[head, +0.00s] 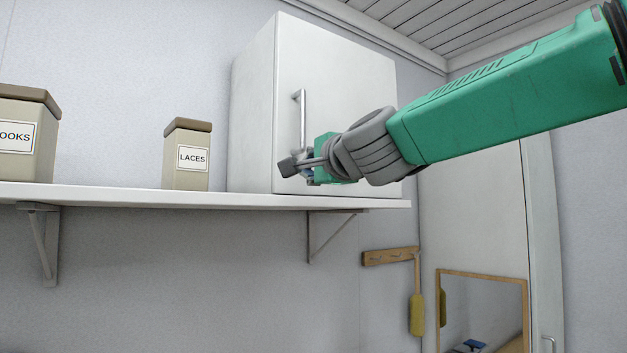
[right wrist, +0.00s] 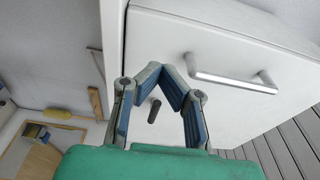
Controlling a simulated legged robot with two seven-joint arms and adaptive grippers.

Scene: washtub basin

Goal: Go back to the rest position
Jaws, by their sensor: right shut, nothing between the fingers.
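My right gripper (head: 290,166) is at the end of the green arm that comes in from the right in the head view. It is in front of the lower part of a white cabinet (head: 338,95), below its vertical bar handle (head: 301,115). In the right wrist view the gripper (right wrist: 166,70) has its fingertips together with nothing between them. The handle (right wrist: 232,82) is apart from the fingers, to their right in that view. The cabinet door looks shut. My left gripper is not in view.
The cabinet stands on a white wall shelf (head: 120,194) with a LACES box (head: 187,158) and another labelled box (head: 22,140). Below are a wooden hook rail (head: 390,256) with a hanging yellow brush (head: 417,313) and a framed mirror (head: 482,310). The wall under the shelf is largely clear.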

